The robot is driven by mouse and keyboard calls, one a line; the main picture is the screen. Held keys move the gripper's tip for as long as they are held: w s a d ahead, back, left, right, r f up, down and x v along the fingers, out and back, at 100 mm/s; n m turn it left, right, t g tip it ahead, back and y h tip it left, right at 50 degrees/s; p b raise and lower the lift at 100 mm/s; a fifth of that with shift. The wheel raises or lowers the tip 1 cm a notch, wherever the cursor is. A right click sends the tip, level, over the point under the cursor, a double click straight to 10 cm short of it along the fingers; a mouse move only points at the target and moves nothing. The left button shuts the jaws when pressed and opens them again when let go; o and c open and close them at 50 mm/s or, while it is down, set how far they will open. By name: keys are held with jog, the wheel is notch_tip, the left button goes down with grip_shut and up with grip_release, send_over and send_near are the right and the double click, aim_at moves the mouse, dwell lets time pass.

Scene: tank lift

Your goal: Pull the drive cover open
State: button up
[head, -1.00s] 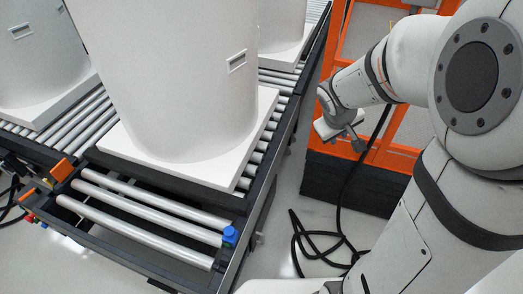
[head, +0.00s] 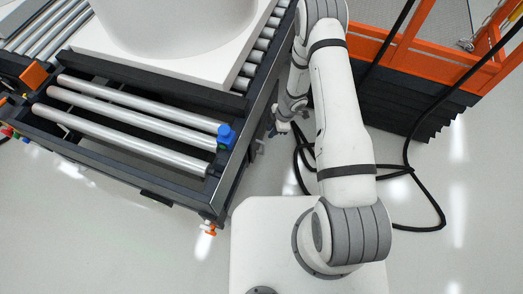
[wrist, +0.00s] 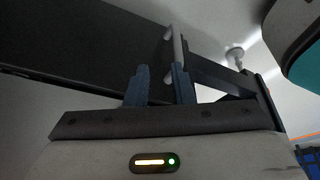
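In the wrist view a dark flat panel (wrist: 90,45), which may be the drive cover, fills the upper left. A pale bar handle (wrist: 174,43) stands at its right part. My gripper (wrist: 160,75) points toward it with its two dark fingers apart. The handle is just beyond the right fingertip; I cannot tell whether they touch. Nothing is seen clasped between the fingers. In the head view my gripper (head: 283,125) is low beside the conveyor's right side, partly hidden by my arm. The cover is not visible there.
The roller conveyor (head: 222,185) carries a large white tank (head: 180,20) on a white base. A blue fitting (head: 226,136) sits at its corner. Black cables (head: 412,180) lie on the floor. An orange lift (head: 400,45) stands at the upper right.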

aim_at(263, 146)
jog(key=shift+n+g, duration=0.3)
jog(key=shift+g, duration=0.1)
jog(key=b+x, duration=0.1)
jog(key=x, duration=0.2)
jog(key=s+b+x, duration=0.1)
jog(key=x, duration=0.3)
jog(key=b+x, duration=0.1)
jog(key=x, duration=0.2)
jog(key=shift+s+d+f, duration=0.15)
jog(key=shift+s+f, duration=0.05)
jog(key=shift+s, duration=0.15)
jog(key=shift+c, duration=0.3)
grip_shut()
jog(key=shift+w+r, duration=0.1)
